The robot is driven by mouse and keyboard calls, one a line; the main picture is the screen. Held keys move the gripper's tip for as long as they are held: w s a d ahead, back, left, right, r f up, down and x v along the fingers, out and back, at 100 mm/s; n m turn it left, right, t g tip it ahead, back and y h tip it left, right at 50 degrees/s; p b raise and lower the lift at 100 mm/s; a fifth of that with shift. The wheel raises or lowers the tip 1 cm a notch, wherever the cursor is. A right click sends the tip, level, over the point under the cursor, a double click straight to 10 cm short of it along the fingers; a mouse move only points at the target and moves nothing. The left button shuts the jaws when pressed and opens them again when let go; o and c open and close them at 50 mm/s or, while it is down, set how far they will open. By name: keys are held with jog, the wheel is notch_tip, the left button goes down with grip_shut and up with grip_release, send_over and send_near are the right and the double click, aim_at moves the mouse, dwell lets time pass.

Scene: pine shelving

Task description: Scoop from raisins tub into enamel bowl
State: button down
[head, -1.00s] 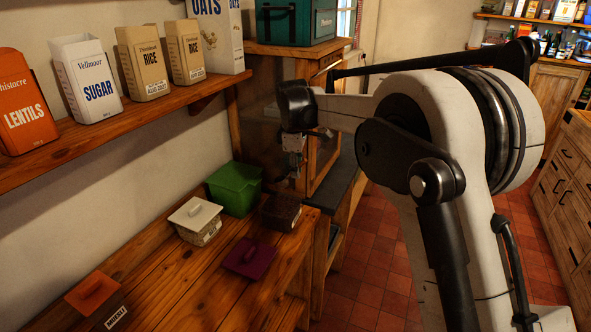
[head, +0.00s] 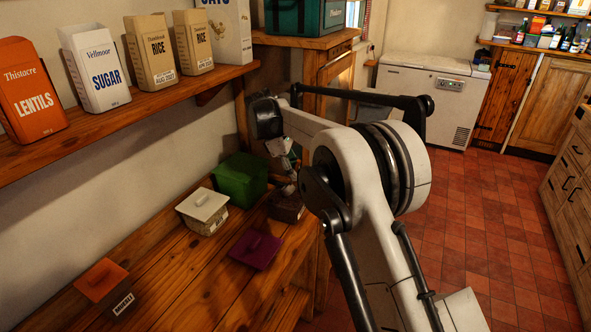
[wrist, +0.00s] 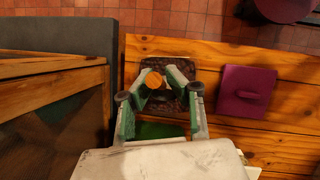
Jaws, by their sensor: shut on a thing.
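A dark brown open tub (head: 286,206) stands at the right of the wooden bench; dark contents that look like raisins show in the wrist view (wrist: 177,103). A flat purple lid (head: 256,249) lies beside it on the bench and also shows in the wrist view (wrist: 244,92). My gripper (wrist: 160,82) points down over the tub, shut on a round orange-brown wooden end, likely the scoop handle (wrist: 154,79). The rest of the scoop is hidden below the fingers. In the head view my gripper (head: 288,172) is just above the tub. I cannot make out an enamel bowl.
A green box (head: 241,181) stands behind the tub. A cream-lidded tub (head: 203,211) and an orange-lidded tub (head: 104,287) stand along the bench. A shelf (head: 130,105) with several containers runs above. A dark round object (wrist: 282,9) shows beyond the bench edge.

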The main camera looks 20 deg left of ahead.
jog(key=shift+a+f+b, duration=0.1)
jog(key=shift+f+b, duration=0.5)
jog(key=shift+f, duration=1.2)
jog(key=shift+a+f+y+p, duration=0.35)
jog(key=shift+a+y+p, duration=0.15)
jog(key=shift+a+y, duration=0.15)
jog(key=shift+d+r+h, duration=0.1)
jog(key=shift+d+h, duration=0.15)
jog(key=shift+d+f, duration=0.1)
jog(key=shift+f, duration=0.1)
jog(key=shift+d+y+b, duration=0.15)
jog(key=shift+y+b, duration=0.3)
jog(key=shift+y, duration=0.35)
jog(key=shift+f+y, duration=0.15)
jog(key=shift+y, duration=0.15)
jog(key=shift+d+r+y+b, duration=1.15)
jog(key=shift+d+r+y, duration=0.45)
jog(key=shift+y, duration=1)
jog(key=p, duration=0.1)
send_near(291, 185)
jog(key=shift+w+d+f+m+t+y, duration=0.3)
jog(key=shift+w+d+f+t, duration=0.15)
jog(key=shift+f, duration=0.2)
